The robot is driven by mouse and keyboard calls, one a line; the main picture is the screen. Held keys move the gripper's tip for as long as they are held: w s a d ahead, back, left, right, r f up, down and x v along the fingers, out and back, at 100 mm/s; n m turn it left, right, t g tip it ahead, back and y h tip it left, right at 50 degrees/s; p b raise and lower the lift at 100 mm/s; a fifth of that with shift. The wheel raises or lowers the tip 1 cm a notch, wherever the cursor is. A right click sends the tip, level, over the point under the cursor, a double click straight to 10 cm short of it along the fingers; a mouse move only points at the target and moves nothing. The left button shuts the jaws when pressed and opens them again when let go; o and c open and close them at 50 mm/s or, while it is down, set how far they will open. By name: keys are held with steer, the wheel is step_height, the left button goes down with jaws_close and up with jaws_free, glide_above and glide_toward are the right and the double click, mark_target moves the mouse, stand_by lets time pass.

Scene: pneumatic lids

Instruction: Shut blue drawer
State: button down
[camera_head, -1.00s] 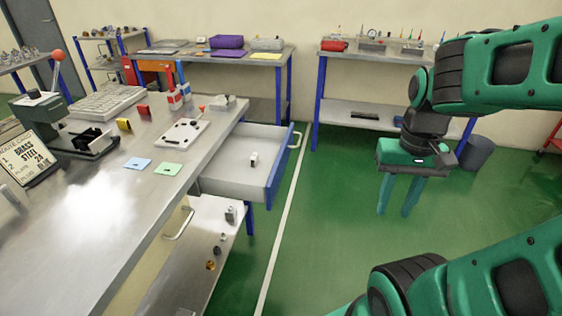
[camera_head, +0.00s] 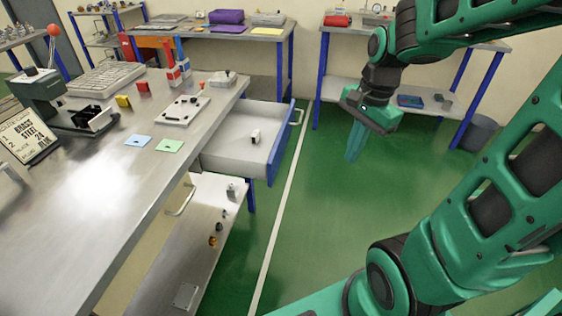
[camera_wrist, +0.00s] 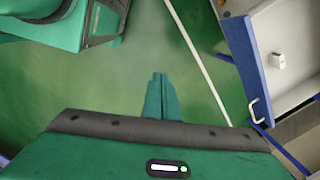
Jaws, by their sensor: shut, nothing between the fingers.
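The blue-fronted drawer (camera_head: 281,143) is pulled out from the end of the metal workbench. Its front faces right and carries a pale bar handle (camera_head: 297,118). A small white block with a dark part (camera_head: 255,136) sits inside it. In the wrist view the drawer's blue front (camera_wrist: 243,62) is at the upper right, with its handle (camera_wrist: 257,109) below. My gripper (camera_head: 351,158) is shut and empty. It points down over the green floor, to the right of the drawer and apart from it. In the wrist view my fingers (camera_wrist: 160,78) are together.
The workbench (camera_head: 95,200) holds a lever press, a sign, cards and a white plate (camera_head: 183,110). Below it is a lower shelf (camera_head: 190,240) with small parts. Back tables (camera_head: 335,90) stand behind. The green floor right of the drawer is clear.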

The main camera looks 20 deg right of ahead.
steer(key=w+a+f+m+y, duration=0.1)
steer(key=w+a+f+m, duration=0.15)
steer(key=w+m, duration=0.3)
steer(key=w+a+f+m, duration=0.1)
steer(key=w+a+m, duration=0.3)
steer(key=w, duration=0.3)
steer(key=w+a+f, duration=0.3)
steer(key=a+f, duration=0.2)
steer(key=f, duration=0.4)
steer(key=shift+w+f+t, duration=0.25)
steer(key=shift+t, duration=0.05)
steer(key=shift+w+a, duration=0.1)
